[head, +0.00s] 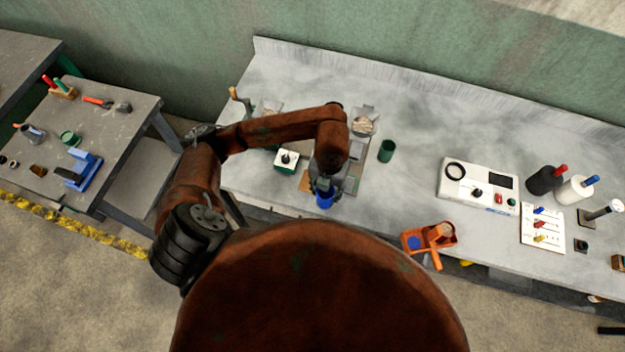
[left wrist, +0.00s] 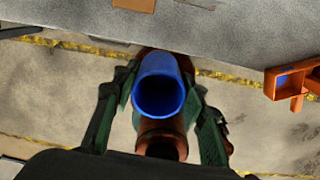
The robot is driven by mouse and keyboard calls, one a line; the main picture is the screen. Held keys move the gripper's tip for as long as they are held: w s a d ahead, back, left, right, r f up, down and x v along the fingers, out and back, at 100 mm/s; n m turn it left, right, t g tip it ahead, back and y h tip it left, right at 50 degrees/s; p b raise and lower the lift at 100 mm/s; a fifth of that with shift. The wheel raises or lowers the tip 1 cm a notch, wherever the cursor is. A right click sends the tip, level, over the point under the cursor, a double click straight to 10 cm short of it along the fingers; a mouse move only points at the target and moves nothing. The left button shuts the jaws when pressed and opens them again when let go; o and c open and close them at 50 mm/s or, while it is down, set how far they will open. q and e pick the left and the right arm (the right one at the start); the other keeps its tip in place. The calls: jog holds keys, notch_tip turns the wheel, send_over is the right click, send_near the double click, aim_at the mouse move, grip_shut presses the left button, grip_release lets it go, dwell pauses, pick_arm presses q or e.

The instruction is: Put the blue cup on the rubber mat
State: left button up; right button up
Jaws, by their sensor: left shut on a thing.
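The blue cup (head: 324,201) is in my left gripper (head: 323,188), by the front edge of the workbench. In the left wrist view the blue cup (left wrist: 160,84) sits between the two green fingers of the left gripper (left wrist: 157,110), its round open end facing the camera. The floor shows behind it there. A flat grey-brown piece (head: 352,184) lies on the bench just right of the gripper, partly hidden by my arm. I cannot tell whether it is the rubber mat. My right gripper is not in view.
A green cup (head: 387,151) stands on the bench right of my left arm. A white box (head: 286,160) is left of it. An orange holder (head: 428,240) is at the front edge. A white control panel (head: 478,187) stands farther right. Bare bench lies between.

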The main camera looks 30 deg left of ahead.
pick_arm(q)
jog(key=shift+s+r+n, duration=0.15)
jog(key=shift+s+n, duration=0.05)
jog(key=shift+n, duration=1)
jog(key=shift+w, duration=0.1)
jog(key=shift+n, duration=0.3)
jog(key=w+a+f+p, duration=0.1)
jog(key=w+a+f, duration=0.2)
jog(key=f, duration=0.1)
jog(key=w+a+f+p, duration=0.2)
jog(key=w+a+f, duration=0.1)
jog(key=f, duration=0.1)
jog(key=w+a+f+p, duration=0.2)
jog(key=w+a+f, duration=0.1)
jog(key=a+f, duration=0.1)
jog(key=shift+w, duration=0.15)
jog(key=shift+f, duration=0.55)
jog(key=shift+f, duration=0.1)
